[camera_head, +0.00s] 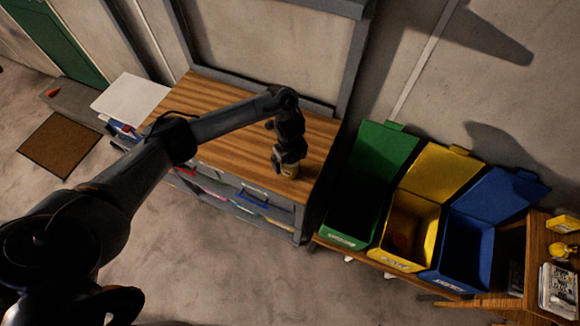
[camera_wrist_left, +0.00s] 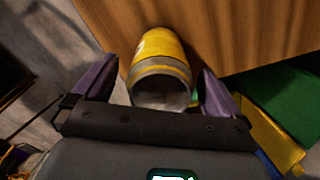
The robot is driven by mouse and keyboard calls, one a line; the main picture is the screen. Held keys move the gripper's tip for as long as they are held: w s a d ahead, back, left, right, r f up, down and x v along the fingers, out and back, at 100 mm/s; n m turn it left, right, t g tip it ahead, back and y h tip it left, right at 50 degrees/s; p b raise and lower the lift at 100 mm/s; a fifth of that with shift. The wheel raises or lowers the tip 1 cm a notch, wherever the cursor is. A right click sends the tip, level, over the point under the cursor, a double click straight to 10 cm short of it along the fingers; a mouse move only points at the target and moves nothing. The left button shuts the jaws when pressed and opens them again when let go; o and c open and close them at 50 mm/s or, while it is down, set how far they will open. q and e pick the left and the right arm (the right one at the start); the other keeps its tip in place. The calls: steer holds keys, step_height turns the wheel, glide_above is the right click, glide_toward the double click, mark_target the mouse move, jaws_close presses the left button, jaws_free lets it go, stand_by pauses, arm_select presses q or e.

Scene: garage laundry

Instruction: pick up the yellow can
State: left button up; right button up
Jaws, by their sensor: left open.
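The yellow can (camera_head: 290,171) stands near the front right corner of the wooden tabletop (camera_head: 235,125) in the head view. My right gripper is not in view.
Green (camera_head: 345,205), yellow (camera_head: 408,225) and blue (camera_head: 465,245) open bins stand right of the cabinet. A white box (camera_head: 130,98) is at its left. A wooden table (camera_head: 538,265) with small items is at far right. Floor in front of the cabinet is clear.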

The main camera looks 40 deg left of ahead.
arm_select(q)
steer(key=shift+f, duration=1.3)
steer(key=c, duration=1.1)
